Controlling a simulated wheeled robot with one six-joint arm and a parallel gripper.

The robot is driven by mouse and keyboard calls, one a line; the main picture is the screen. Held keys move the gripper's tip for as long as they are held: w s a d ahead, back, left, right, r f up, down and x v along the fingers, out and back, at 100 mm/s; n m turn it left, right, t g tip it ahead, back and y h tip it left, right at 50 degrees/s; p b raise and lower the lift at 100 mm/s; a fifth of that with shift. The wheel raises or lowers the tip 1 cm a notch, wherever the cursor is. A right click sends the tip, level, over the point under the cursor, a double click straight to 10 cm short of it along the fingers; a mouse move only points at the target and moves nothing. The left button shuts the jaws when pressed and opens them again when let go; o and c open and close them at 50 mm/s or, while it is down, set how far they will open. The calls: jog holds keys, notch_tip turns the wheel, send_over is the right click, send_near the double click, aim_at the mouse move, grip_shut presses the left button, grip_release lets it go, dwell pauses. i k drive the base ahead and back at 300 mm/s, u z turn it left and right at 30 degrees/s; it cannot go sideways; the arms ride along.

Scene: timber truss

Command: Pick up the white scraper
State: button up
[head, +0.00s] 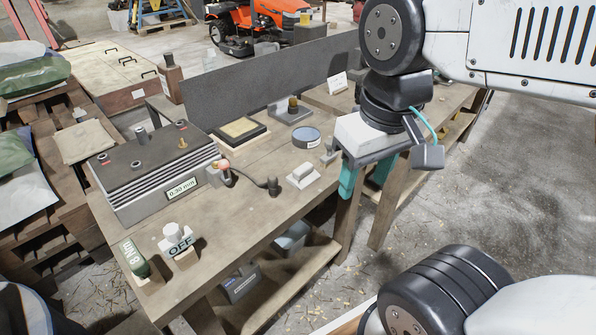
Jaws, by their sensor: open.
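A small white piece with a raised grip (302,175) lies on the wooden bench near its front edge, in the middle of the head view. It looks like the white scraper, though it is too small to be certain. My gripper (366,180), with teal fingers pointing down, hangs to the right of it, at the bench's front edge in the picture. The fingers are apart with nothing between them. The gripper does not touch the white piece, and its height above the bench is hard to judge.
On the wooden bench (232,262) stand a grey box with a display (150,180), a white knob with an OFF sign (177,240), a green cylinder (134,258), a round blue-grey disc (306,137) and a black-framed tray (262,134). A grey panel (260,85) rises behind.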

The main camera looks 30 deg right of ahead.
aim_at(305, 174)
jog(key=u, duration=0.1)
jog(key=k, duration=0.45)
jog(key=z, duration=0.85)
jog(key=i, duration=0.85)
jog(key=u, duration=0.2)
